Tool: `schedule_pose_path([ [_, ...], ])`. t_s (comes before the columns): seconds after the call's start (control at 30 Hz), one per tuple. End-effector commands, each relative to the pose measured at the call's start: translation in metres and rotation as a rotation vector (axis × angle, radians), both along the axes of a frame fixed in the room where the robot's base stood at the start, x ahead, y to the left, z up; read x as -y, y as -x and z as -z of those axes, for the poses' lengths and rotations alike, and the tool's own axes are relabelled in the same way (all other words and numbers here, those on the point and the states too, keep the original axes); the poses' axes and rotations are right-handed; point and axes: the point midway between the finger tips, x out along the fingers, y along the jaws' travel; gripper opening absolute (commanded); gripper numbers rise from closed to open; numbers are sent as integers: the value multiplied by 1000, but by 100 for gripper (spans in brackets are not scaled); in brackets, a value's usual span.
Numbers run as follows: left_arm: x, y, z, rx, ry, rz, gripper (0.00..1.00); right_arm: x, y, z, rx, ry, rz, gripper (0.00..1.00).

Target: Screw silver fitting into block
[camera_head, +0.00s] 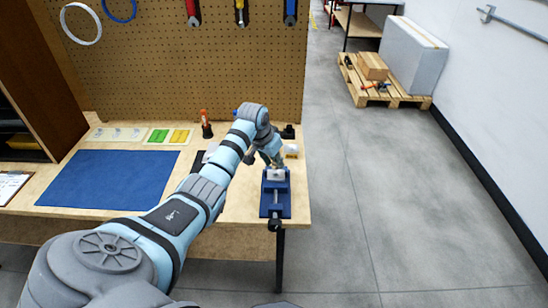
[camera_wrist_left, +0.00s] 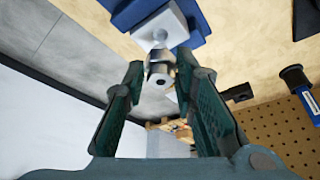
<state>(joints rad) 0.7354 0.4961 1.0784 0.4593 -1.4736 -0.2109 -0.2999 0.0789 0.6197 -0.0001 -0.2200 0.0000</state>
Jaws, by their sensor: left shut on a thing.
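My left gripper (camera_wrist_left: 160,67) is shut on the silver fitting (camera_wrist_left: 159,76), a short metallic piece with a hole in its visible end. The pale grey block (camera_wrist_left: 172,24) lies just beyond the fitting in the left wrist view. The fitting lines up with the block's face; I cannot tell whether they touch or whether threads are engaged. In the head view the block (camera_head: 276,174) sits in the blue vise (camera_head: 275,199) at the bench's right end. My left gripper (camera_head: 274,160) is just behind the block, and the fitting is too small to make out there.
A blue mat (camera_head: 108,179) covers the bench's left part. Yellow and green parts lie on a card (camera_head: 168,136) behind it. A red-orange tool (camera_head: 206,124) stands before the pegboard (camera_head: 180,60). The bench's right edge is close to the vise, with open floor beyond.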

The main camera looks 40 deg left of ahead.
Motion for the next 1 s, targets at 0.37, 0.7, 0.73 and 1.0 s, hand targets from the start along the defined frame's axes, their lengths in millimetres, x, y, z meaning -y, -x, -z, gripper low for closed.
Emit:
schedule_pose_path([
  [0.37, 0, 1, 1, 1, 0, 0, 0, 2, 0, -3, 0, 2, -1, 51],
  [0.7, 0, 1, 4, 0, 0, 0, 0, 2, 0, -4, 0, 2, -1, 51],
  [0.73, 0, 1, 4, 0, 0, 0, 0, 2, 0, -4, 0, 2, -1, 51],
  [1.0, 1, 1, 11, 0, 0, 1, 0, 2, 0, -5, 0, 2, -1, 51],
])
